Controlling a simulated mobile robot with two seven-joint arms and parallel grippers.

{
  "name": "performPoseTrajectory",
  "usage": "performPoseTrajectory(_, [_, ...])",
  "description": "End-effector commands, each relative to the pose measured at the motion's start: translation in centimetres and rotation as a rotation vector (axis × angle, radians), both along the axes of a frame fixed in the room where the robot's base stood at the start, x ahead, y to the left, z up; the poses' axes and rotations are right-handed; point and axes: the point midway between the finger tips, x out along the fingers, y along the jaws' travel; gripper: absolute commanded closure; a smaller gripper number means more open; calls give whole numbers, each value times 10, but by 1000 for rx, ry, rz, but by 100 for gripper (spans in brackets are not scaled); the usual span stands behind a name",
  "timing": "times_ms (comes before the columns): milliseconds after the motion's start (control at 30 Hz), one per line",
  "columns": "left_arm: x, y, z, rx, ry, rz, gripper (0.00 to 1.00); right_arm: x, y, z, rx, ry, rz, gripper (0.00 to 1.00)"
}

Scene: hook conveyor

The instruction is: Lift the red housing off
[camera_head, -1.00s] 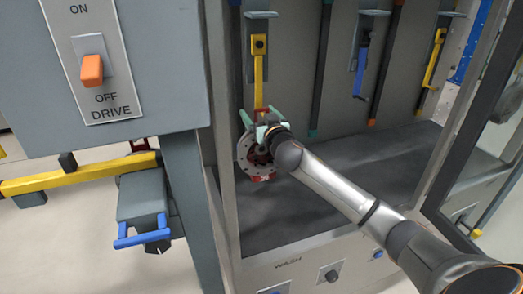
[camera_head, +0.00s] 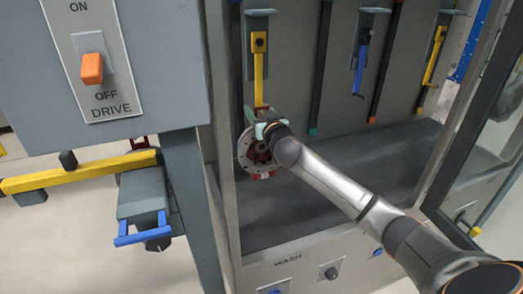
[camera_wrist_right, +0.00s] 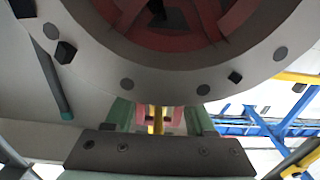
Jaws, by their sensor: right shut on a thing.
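The red housing (camera_head: 262,172), with a round grey flange (camera_head: 244,152), is at the lower end of a yellow hook (camera_head: 259,80) inside the wash cabinet. My right gripper (camera_head: 262,126) is at the top of the housing, just below the hook's end, and partly hides both. It is shut on the housing. In the right wrist view the flange (camera_wrist_right: 165,80) and red inside of the housing (camera_wrist_right: 180,22) fill the top, and the greenish fingers (camera_wrist_right: 160,118) stand below its rim with red and yellow between them. The exact contact is hidden. My left gripper is not in view.
The cabinet's grey frame post (camera_head: 222,160) stands close left of the housing. A blue hook (camera_head: 360,65) and another yellow hook (camera_head: 433,60) hang to the right. The dark cabinet floor (camera_head: 340,190) is clear. An open glass door (camera_head: 485,130) stands at the right.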

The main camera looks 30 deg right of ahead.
Motion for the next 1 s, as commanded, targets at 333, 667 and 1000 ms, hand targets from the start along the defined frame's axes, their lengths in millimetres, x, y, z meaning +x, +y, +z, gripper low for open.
performPoseTrajectory(333, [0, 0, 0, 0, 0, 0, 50, 0, 0, 0, 0, 0, 0, 100])
performPoseTrajectory(667, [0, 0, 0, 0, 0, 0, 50, 0, 0, 8, -3, -15, 1, 100])
performPoseTrajectory(1000, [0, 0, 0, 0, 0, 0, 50, 0, 0, 17, -3, -16, 1, 100])
